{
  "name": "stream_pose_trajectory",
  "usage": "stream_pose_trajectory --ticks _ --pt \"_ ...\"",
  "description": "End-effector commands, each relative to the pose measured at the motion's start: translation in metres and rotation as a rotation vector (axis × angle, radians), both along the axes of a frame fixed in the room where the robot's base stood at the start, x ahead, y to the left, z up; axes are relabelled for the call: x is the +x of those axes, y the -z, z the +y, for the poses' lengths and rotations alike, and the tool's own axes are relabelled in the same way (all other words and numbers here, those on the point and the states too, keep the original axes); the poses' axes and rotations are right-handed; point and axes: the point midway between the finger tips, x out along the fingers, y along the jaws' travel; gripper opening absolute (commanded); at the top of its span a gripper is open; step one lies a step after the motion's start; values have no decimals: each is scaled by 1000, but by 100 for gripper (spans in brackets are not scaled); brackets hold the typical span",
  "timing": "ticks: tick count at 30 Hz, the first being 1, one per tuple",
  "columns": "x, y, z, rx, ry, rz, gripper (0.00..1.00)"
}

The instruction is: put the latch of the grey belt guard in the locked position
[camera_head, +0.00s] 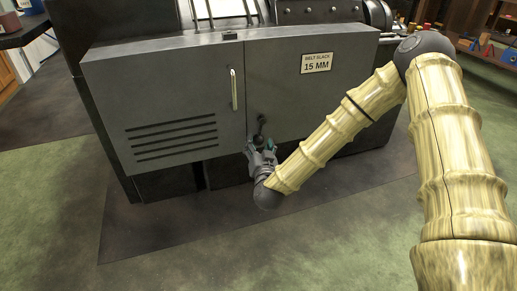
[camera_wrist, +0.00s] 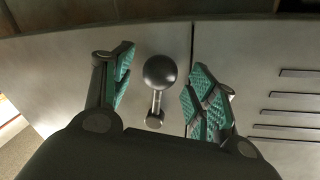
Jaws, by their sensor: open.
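The grey belt guard (camera_head: 190,85) is a wide metal box front with a vertical seam in its middle. The latch (camera_head: 262,124) is a short dark lever with a round ball knob, just right of the seam in the head view. In the wrist view the latch knob (camera_wrist: 160,71) sits between my fingers, with its stem running to a small round pivot on the panel. My gripper (camera_head: 262,146) is in front of the guard's lower edge, just below the latch. In the wrist view my gripper (camera_wrist: 163,90) is open, its green pads apart on either side of the knob, with visible gaps.
A vertical light handle (camera_head: 234,89) is on the left panel, above vent slots (camera_head: 172,136). A label reading "BELT SLACK 15 MM" (camera_head: 317,63) is on the right panel. The floor (camera_head: 340,235) in front is clear. Shelves with small coloured items stand at the upper right.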

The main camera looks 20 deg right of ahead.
Motion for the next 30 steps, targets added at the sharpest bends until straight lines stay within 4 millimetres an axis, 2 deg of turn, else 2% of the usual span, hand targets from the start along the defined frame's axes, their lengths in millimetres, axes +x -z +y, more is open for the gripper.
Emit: stream_pose_trajectory --ticks 11,21,30 --pt "5 0 -1 0 0 1 58" --pt "4 0 -1 0 0 1 0" --pt "4 -2 1 30 1 3 0"
